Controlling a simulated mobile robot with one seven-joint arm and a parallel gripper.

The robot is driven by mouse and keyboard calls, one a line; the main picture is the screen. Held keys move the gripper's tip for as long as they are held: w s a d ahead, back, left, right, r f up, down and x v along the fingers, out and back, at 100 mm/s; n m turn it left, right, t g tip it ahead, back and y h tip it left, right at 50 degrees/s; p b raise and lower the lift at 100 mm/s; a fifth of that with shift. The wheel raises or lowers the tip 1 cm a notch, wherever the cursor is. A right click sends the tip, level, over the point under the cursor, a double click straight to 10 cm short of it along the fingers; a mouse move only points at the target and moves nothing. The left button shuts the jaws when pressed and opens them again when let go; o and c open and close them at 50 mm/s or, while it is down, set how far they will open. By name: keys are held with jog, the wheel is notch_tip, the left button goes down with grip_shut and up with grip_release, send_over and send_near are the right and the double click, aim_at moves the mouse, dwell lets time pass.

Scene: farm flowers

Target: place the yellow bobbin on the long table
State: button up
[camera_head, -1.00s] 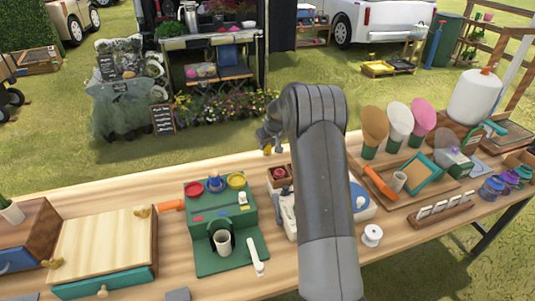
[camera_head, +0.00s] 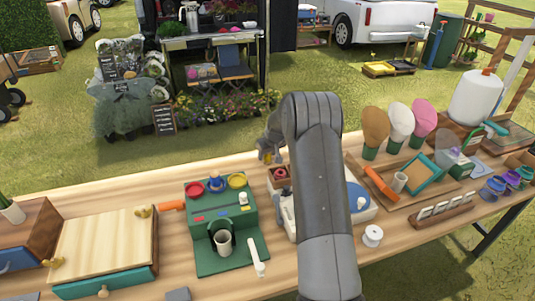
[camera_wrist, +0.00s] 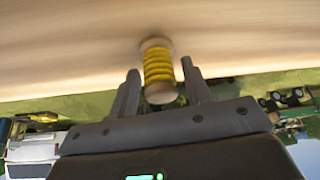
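The yellow bobbin (camera_wrist: 158,68) has yellow thread between pale wooden ends. In the wrist view it is between the two fingers of my gripper (camera_wrist: 160,72), with a visible gap on either side, so the fingers look open around it. Its far end shows against the wooden top of the long table (camera_wrist: 60,45); I cannot tell whether it touches. In the head view the bobbin (camera_head: 266,158) is a small yellow spot below my gripper (camera_head: 265,150), at the table's back edge. My arm hides part of the long table (camera_head: 290,255) there.
A small wooden box with red contents (camera_head: 279,176) is just below my gripper. A white spool (camera_head: 372,237) and a wooden tray (camera_head: 405,205) are to the right. Bare wood lies along the back left.

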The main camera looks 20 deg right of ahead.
jog(key=shift+o, duration=0.2)
jog(key=shift+s+r, duration=0.1)
jog(key=shift+r, duration=0.4)
jog(key=a+v, duration=0.1)
jog(key=v, duration=1)
jog(key=s+a+r, duration=0.4)
jog(key=s+r, duration=0.4)
jog(key=s, duration=0.2)
jog(key=s+a+r, duration=0.4)
jog(key=s+r, duration=0.5)
jog(key=s, duration=0.2)
jog(key=s+a+m, duration=0.1)
jog(key=s+a, duration=0.1)
jog(key=s, duration=1)
jog(key=s+a+m+h, duration=0.1)
jog(key=s+a, duration=0.1)
jog(key=s, duration=1)
jog(key=shift+s+f+t, duration=0.15)
jog(key=shift+f+t, duration=0.15)
jog(key=shift+t, duration=0.1)
